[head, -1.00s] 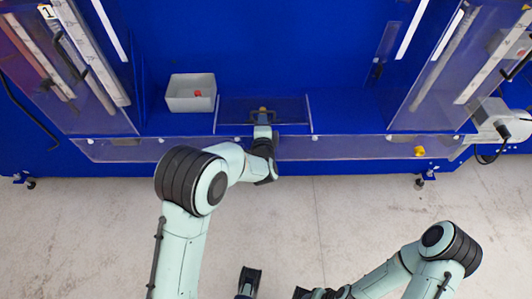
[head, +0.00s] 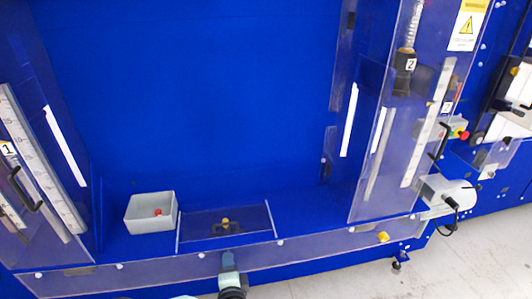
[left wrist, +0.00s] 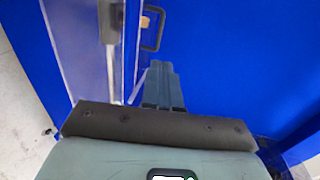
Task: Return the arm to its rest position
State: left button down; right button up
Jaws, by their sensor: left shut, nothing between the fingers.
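My left gripper (head: 228,257) shows at the bottom of the head view, in front of the clear front panel of the blue machine. In the left wrist view its fingers (left wrist: 163,82) are together with nothing between them. A dark handle with a small yellow-brown knob (head: 226,222) sits on the clear hatch (head: 250,216), just beyond the gripper. In the left wrist view the handle (left wrist: 153,30) stands apart from the fingertips. Most of my left arm is below the head view. My right gripper is in neither view.
Clear side panels (head: 372,150) rise at both sides. A grey box with a cable (head: 447,192) is at the right. Pale floor (head: 340,284) is free in front.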

pick_arm(q)
jog(key=s+a+f+n+g+h+p, duration=0.1)
jog(key=s+f+n+g+h+p, duration=0.1)
jog(key=s+f+n+g, duration=0.65)
jog(key=s+a+f+n+g+h+p, duration=0.15)
jog(key=s+f, duration=0.45)
jog(key=f, duration=0.8)
jog(key=s+d+f+n+g+h+p, duration=0.1)
jog(key=s+d+f+n+g+h, duration=0.1)
jog(key=s, duration=0.7)
jog(key=s+d+f+n+g+h+p, duration=0.2)
jog(key=s+n+g, duration=0.2)
jog(key=s, duration=0.5)
jog(key=n, duration=0.2)
jog(key=shift+d+n, duration=0.25)
jog(key=shift+n, duration=0.15)
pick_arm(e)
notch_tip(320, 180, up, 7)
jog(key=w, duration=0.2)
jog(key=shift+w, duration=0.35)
pick_arm(q)
jog(key=shift+f+h, duration=0.1)
jog(key=shift+h, duration=0.15)
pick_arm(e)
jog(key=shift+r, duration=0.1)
